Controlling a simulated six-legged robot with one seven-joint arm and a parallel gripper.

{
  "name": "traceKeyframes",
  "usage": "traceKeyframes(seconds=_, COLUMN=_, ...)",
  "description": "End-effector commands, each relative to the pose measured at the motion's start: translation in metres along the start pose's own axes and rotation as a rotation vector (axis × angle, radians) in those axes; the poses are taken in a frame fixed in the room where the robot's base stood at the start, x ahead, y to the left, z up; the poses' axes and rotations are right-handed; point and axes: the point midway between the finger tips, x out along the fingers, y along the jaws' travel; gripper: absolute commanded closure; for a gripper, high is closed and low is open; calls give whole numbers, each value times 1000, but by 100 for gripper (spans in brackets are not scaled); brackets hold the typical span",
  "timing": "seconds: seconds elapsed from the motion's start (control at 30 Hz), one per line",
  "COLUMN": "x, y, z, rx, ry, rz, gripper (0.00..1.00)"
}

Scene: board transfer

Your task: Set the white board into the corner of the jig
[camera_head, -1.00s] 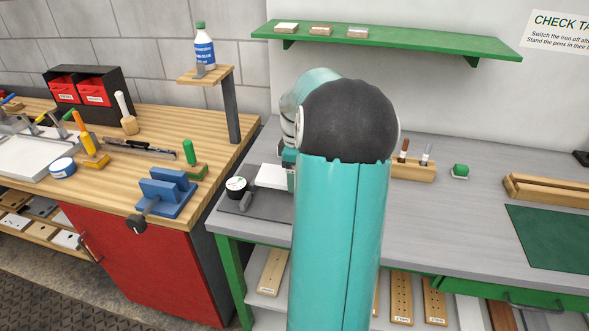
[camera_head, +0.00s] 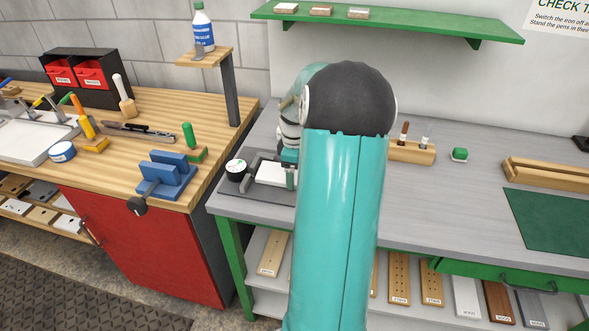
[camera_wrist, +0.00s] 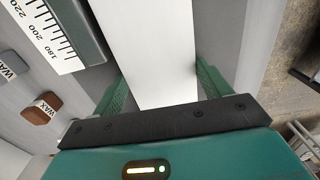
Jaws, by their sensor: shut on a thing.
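The white board (camera_head: 271,173) is partly visible in the head view, left of my arm, over the dark grey jig (camera_head: 262,193) on the grey bench. A dark raised edge of the jig shows behind and left of the board. My gripper (camera_head: 289,174) is shut on the board at its right side; my arm hides much of the gripper. In the wrist view the board (camera_wrist: 150,50) runs between the two green fingers of my gripper (camera_wrist: 160,84). I cannot tell whether the board touches the jig's floor or corner.
A round black-and-white tin (camera_head: 236,170) stands by the jig's left side. A blue vise (camera_head: 165,178) is on the wooden bench. A green shelf (camera_head: 400,28) hangs above.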

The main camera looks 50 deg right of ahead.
Motion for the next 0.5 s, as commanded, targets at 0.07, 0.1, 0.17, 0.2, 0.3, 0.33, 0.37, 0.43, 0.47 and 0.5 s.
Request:
traceKeyframes(seconds=0.07, x=0, y=0, z=0, rx=0, ry=0, rz=1, gripper=55)
traceKeyframes(seconds=0.1, x=0, y=0, z=0, rx=0, ry=0, rz=1, gripper=55)
traceKeyframes(seconds=0.17, x=-1, y=0, z=0, rx=0, ry=0, rz=1, gripper=55)
traceKeyframes(seconds=0.2, x=-1, y=0, z=0, rx=0, ry=0, rz=1, gripper=55)
traceKeyframes(seconds=0.3, x=-1, y=0, z=-1, rx=0, ry=0, rz=1, gripper=55)
traceKeyframes(seconds=0.33, x=-1, y=0, z=-2, rx=0, ry=0, rz=1, gripper=55)
traceKeyframes(seconds=0.37, x=-1, y=0, z=-2, rx=0, ry=0, rz=1, gripper=55)
traceKeyframes(seconds=0.43, x=-1, y=0, z=-3, rx=0, ry=0, rz=1, gripper=55)
traceKeyframes(seconds=0.47, x=-1, y=0, z=-4, rx=0, ry=0, rz=1, gripper=55)
traceKeyframes(seconds=0.5, x=-1, y=0, z=-5, rx=0, ry=0, rz=1, gripper=55)
